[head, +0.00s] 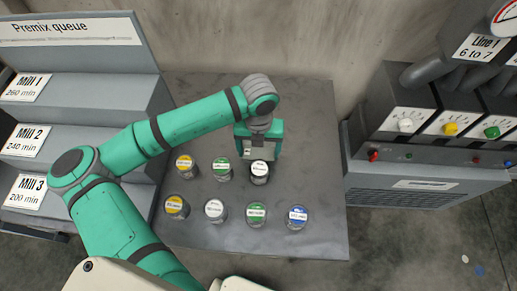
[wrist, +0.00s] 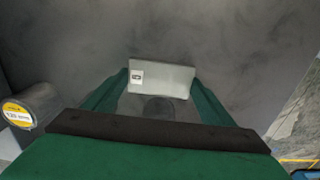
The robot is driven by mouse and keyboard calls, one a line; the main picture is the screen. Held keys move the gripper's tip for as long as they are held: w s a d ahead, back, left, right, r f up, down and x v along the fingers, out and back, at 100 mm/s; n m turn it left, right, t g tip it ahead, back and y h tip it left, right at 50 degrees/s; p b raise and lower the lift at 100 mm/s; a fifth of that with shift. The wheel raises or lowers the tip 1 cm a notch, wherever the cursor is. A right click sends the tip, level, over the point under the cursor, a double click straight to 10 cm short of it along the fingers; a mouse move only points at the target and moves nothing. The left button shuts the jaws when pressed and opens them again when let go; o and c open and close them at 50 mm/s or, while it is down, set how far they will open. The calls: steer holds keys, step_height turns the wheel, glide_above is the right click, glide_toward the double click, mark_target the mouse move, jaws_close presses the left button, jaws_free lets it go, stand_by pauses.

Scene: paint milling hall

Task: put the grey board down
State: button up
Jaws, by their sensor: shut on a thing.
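The grey board (wrist: 172,80) is a small, flat, pale-grey piece with a white label near its left end. In the wrist view it lies across between the two green fingers of my gripper (wrist: 158,88), which is shut on it. In the head view my gripper (head: 258,142) hangs over the back right part of the grey table (head: 318,165), just behind the jar with the white lid. There the board is mostly hidden by the gripper. I cannot tell whether the board touches the table top.
Several jars with coloured lids stand in two rows on the table, among them a white-lidded one (head: 259,172) and a blue-lidded one (head: 297,217). A stepped rack (head: 110,95) stands left, a machine with knobs (head: 425,185) right. The table's right strip is clear.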

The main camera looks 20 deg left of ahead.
steer(key=shift+f, duration=0.15)
steer(key=o, duration=1.2)
steer(key=shift+w, duration=0.1)
steer(key=shift+c, duration=0.2)
